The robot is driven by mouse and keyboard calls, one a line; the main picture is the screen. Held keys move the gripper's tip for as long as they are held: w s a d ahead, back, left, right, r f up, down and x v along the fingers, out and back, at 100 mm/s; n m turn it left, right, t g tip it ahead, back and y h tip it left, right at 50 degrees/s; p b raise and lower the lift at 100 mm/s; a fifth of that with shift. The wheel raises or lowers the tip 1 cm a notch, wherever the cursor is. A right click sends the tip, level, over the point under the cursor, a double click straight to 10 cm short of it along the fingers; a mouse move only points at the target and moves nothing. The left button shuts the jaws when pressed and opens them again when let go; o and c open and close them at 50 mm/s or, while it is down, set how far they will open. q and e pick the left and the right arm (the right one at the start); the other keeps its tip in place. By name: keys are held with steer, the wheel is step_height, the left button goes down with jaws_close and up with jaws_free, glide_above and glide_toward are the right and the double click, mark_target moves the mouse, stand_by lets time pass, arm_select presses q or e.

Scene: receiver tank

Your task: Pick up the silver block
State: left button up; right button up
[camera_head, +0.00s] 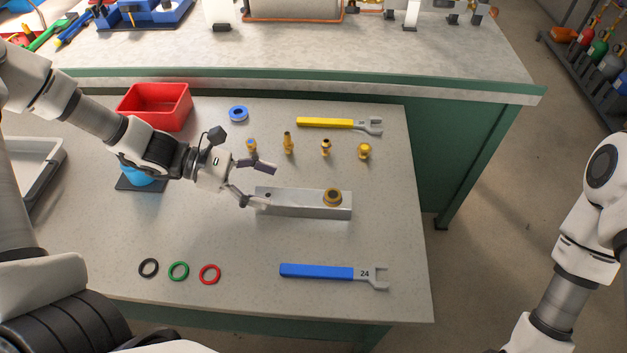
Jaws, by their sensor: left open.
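The silver block (300,207) is a long metal bar lying flat near the middle of the table. A brass round fitting (332,197) sits on its right end, and a small dark hole shows near its left end. My left gripper (267,185) is open at the block's left end, with one finger behind it and the other by its left edge. I cannot tell whether either finger touches it. My right arm stands at the far right, and its gripper is out of the picture.
Several brass fittings (326,147) stand behind the block, with a yellow wrench (339,124) beyond. A blue wrench (332,272) and black, green and red rings (179,271) lie in front. A red bin (154,104) and blue tape roll (238,113) are behind. The table right of the block is clear.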

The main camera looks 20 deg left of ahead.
mark_target(305, 197)
arm_select(q)
steer(key=shift+d+f, duration=0.4)
steer(key=shift+d, duration=0.2)
steer(key=shift+s+d+r+b, duration=0.1)
steer(key=shift+s+d+b, duration=0.15)
steer(key=shift+d+b, duration=0.1)
steer(key=x, duration=0.5)
steer(key=shift+w+r+b, duration=0.1)
steer(key=shift+w+b, duration=0.3)
steer(key=shift+s+r, duration=0.1)
steer(key=shift+s, duration=0.05)
jaws_close()
